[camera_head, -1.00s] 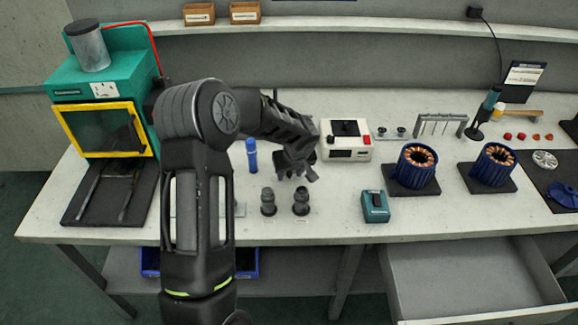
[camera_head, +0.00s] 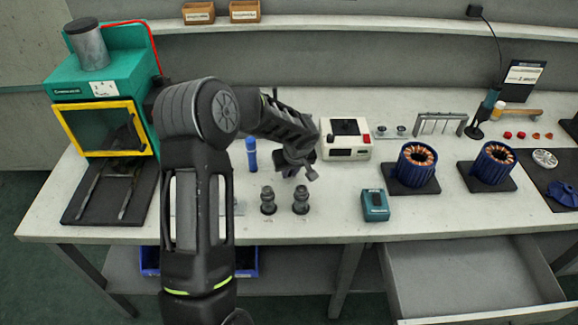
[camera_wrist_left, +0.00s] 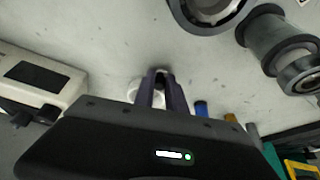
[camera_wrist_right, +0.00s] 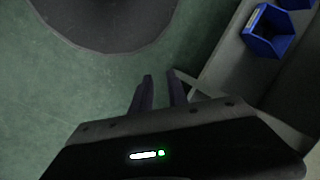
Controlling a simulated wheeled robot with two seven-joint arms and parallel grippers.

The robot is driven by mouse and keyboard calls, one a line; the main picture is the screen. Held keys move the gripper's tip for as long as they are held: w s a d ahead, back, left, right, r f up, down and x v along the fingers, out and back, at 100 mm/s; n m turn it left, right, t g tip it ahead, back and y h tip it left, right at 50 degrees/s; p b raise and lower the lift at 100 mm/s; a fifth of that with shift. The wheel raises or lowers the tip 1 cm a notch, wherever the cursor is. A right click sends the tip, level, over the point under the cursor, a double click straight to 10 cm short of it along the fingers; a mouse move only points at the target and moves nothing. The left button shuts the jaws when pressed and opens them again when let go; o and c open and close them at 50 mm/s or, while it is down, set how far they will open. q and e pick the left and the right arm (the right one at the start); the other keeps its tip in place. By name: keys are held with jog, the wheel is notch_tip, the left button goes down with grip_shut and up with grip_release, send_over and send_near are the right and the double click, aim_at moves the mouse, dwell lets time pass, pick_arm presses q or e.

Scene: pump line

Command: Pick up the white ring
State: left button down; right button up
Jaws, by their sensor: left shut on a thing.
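The white ring (camera_wrist_left: 133,89) shows in the left wrist view as a pale curved piece at the fingers, partly hidden by them. My left gripper (camera_wrist_left: 161,76) is shut on it, low over the pale bench top. In the head view the left gripper (camera_head: 299,172) is behind the two dark grey fittings, and I cannot make out the ring there. My right gripper (camera_wrist_right: 160,77) shows only in its own wrist view, with a gap between its fingers and nothing in it, above the green floor.
Two grey fittings (camera_head: 268,201) stand just in front of the left gripper. A blue cylinder (camera_head: 251,155) stands to its left. A white device (camera_head: 345,149) is close at its right. A teal box (camera_head: 375,206) and blue stators (camera_head: 417,166) stand farther right. An open drawer (camera_head: 480,285) juts out below.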

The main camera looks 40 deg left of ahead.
pick_arm(q)
notch_tip(320, 180, up, 10)
jog(key=b, duration=0.1)
jog(key=shift+b, duration=0.3)
dwell(0.6)
jog(key=c, duration=2)
grip_release()
grip_shut()
